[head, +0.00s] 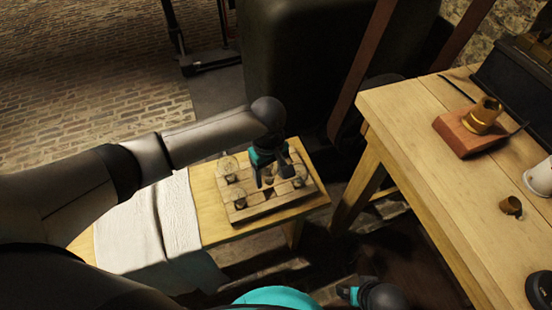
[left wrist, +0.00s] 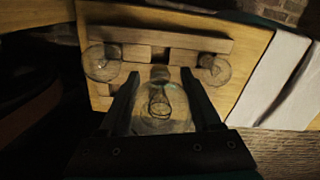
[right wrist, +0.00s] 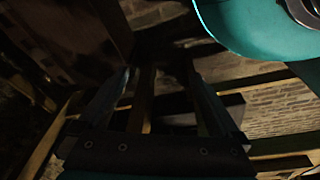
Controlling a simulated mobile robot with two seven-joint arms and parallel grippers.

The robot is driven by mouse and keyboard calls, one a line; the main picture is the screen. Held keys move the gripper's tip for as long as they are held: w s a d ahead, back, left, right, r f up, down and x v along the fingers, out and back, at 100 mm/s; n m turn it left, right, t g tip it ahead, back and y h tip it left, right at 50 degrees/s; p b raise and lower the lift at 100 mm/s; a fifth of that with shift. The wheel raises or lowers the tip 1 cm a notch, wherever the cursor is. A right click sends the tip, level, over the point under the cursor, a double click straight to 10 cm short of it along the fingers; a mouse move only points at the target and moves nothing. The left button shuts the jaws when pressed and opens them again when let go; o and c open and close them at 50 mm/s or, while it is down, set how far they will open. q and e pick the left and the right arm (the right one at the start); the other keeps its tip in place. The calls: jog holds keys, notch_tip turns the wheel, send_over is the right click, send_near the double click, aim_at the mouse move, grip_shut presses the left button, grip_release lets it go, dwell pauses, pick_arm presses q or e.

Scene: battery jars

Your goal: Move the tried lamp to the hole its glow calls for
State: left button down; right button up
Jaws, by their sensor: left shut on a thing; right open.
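My left gripper (head: 268,172) is over the wooden rack (head: 258,208) on the low bench. In the left wrist view it is shut on a clear glass lamp (left wrist: 160,105), and no bright glow shows in it. Whether the held lamp's base is in a hole or clear of it I cannot tell. Other lamps stand in the rack: one at its back left (head: 229,167), one at its front left (head: 239,198) and one at its right (head: 299,176). My right gripper (right wrist: 160,95) is open and empty, low in front of the benches.
A white cloth (head: 175,215) lies on the low bench, left of the rack. On the higher workbench (head: 410,120) at right are a brass socket (head: 484,114) on a wooden block, a small brown cup (head: 510,206) and a white mug (head: 540,178).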

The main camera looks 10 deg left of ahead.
aim_at(270, 184)
pick_arm(q)
jog(key=shift+f+b, duration=0.3)
notch_tip(270, 184, down, 4)
jog(key=b, duration=0.5)
jog(key=shift+r, duration=0.25)
jog(key=shift+f+b, duration=0.25)
jog(key=shift+b, duration=0.25)
pick_arm(e)
jog(key=w+r+t, duration=0.2)
jog(key=w+r, duration=0.2)
jog(key=r, duration=0.9)
jog(key=shift+a+r, duration=0.2)
jog(key=shift+a, duration=0.25)
jog(key=shift+r, duration=0.15)
pick_arm(q)
jog(key=shift+p, duration=0.75)
pick_arm(e)
jog(key=shift+r, duration=0.55)
pick_arm(q)
jog(key=shift+f+p, duration=0.4)
jog(key=shift+f, duration=1.1)
pick_arm(e)
jog(key=shift+r, duration=0.4)
